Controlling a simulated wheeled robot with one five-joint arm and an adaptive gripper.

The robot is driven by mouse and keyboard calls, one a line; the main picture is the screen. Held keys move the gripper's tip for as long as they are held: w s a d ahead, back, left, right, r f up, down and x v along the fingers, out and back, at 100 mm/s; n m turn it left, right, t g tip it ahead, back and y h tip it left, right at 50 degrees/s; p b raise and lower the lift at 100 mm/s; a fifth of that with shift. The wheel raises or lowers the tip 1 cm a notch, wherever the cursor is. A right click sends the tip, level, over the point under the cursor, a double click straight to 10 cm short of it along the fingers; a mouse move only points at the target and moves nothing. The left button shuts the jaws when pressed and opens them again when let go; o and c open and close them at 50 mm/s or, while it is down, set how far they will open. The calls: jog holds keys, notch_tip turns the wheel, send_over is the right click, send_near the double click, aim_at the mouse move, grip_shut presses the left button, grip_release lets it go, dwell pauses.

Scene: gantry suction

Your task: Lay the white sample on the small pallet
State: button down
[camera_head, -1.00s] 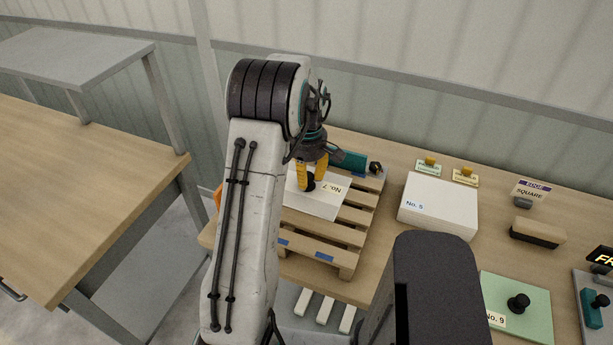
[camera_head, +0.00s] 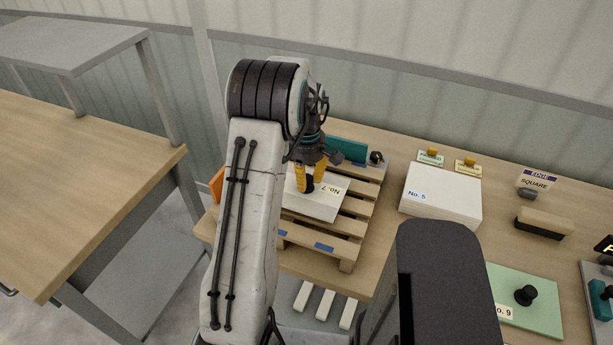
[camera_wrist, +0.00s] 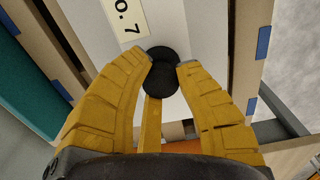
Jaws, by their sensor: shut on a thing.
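The white sample (camera_head: 318,205) is a flat sheet with a "No. 7" label and a black knob. It is over the slats of the small wooden pallet (camera_head: 347,250), and I cannot tell whether it touches them. My gripper (camera_head: 313,182) has yellow fingers and is shut on the black knob, pointing down. In the wrist view the fingertips (camera_wrist: 164,68) close around the knob, with the white sample (camera_wrist: 195,30) beneath it. My arm hides the pallet's left part.
A teal block (camera_head: 347,150) stands at the pallet's back edge and an orange piece (camera_head: 217,184) at its left. To the right are a white stack labelled No. 5 (camera_head: 440,197), a green sheet labelled No. 9 (camera_head: 535,290) and a brush-like block (camera_head: 541,223).

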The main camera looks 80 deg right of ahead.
jog(key=shift+f, duration=0.4)
jog(key=shift+f+b, duration=0.6)
jog(key=shift+b, duration=0.05)
dwell(0.5)
jog(key=c, duration=0.9)
grip_release()
jog(key=shift+c, duration=0.2)
jog(key=shift+r, duration=0.1)
notch_tip(320, 180, up, 12)
jog(key=shift+f, duration=0.1)
